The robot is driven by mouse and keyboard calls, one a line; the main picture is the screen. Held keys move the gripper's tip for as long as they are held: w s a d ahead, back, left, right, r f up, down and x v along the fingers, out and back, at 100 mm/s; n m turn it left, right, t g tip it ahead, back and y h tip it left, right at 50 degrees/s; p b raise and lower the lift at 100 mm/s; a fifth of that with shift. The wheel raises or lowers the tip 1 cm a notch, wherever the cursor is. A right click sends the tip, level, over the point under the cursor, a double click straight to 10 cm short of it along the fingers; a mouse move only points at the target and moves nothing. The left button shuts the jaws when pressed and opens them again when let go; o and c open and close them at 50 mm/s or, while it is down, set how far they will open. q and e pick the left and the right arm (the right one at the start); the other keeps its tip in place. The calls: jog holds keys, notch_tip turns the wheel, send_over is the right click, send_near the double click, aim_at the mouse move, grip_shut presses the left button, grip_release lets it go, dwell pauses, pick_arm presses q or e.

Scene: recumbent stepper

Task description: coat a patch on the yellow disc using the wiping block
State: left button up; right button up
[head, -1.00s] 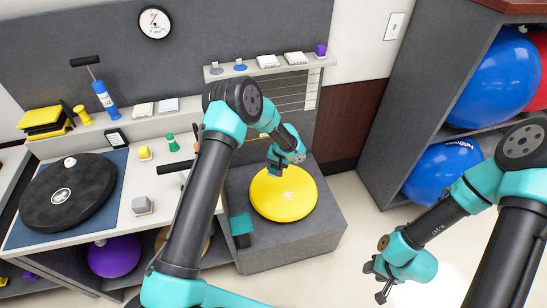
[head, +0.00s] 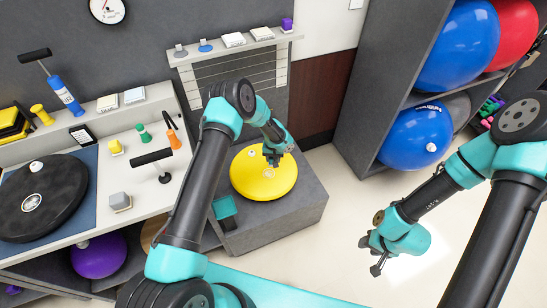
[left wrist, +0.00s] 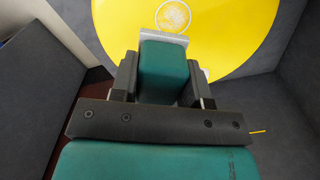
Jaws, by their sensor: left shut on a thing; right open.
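The yellow disc (head: 250,186) lies flat on a grey box; its pale round emblem shows in the left wrist view, where the disc (left wrist: 235,30) fills the top. My left gripper (head: 273,160) is over the far half of the disc. In the left wrist view it is shut on the wiping block (left wrist: 163,72), a green block with a pale grey pad at its far end. The pad is near the disc's emblem; I cannot tell whether it touches. My right gripper (head: 372,257) is open and empty over the floor, away from the disc.
A teal block-like piece (head: 225,208) is at the box's left edge. The table at left holds a black disc (head: 55,205), a grey block (head: 120,202) and small coloured items. A shelf with blue balls (head: 415,135) stands at right.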

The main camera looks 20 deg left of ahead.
pick_arm(q)
jog(key=shift+f, duration=2.25)
